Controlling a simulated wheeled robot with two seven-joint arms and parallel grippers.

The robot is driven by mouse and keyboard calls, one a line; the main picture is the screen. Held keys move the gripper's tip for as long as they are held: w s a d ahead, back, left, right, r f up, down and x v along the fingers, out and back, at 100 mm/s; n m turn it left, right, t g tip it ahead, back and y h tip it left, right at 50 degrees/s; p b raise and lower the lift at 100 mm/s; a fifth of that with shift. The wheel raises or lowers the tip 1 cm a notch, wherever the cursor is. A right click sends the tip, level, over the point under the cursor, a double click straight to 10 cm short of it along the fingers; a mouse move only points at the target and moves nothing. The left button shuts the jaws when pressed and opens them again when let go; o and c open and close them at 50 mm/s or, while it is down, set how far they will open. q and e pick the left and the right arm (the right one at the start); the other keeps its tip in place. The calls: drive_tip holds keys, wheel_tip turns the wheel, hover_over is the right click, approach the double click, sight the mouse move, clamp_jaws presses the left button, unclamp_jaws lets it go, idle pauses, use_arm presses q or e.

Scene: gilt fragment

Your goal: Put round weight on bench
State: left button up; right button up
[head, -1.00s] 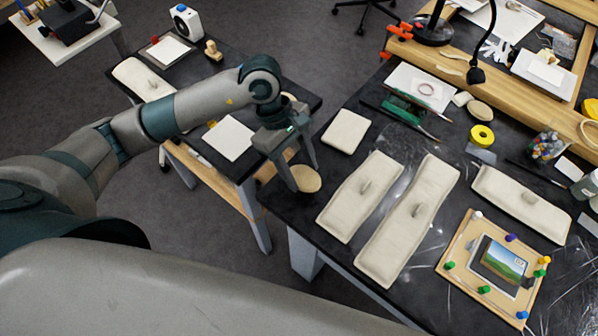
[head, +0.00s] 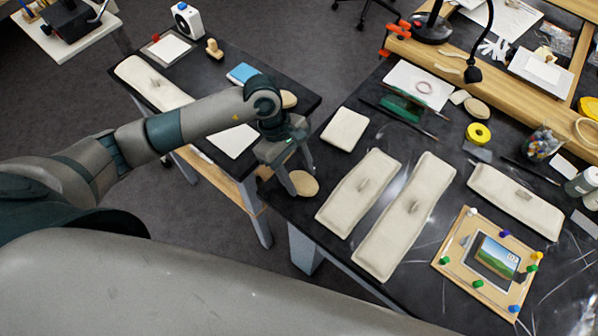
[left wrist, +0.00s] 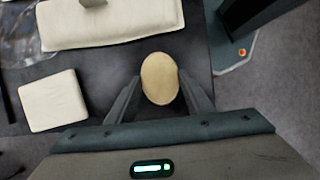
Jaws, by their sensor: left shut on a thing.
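A round beige weight (head: 304,184) is at the near-left corner of the dark bench (head: 278,203). My left gripper (head: 300,178) is shut on it, with a finger on either side. In the left wrist view the weight (left wrist: 160,80) sits between the two fingertips (left wrist: 160,92), over or on the dark top near its edge. I cannot tell if it touches the bench. Another round beige weight (head: 288,99) lies on the small table, partly behind my arm, and one more (head: 476,108) is at the back of the bench. My right gripper is not in view.
A square beige cushion (head: 345,130) and long beige sandbags (head: 357,193) lie right of the gripper. A board with coloured pins (head: 490,262) is farther right. A small table (head: 215,75) stands left across a gap. The bench edge is close to the weight.

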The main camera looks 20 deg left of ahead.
use_arm(q)
drive_tip(key=shift+f, duration=0.15)
drive_tip(key=o, duration=1.3)
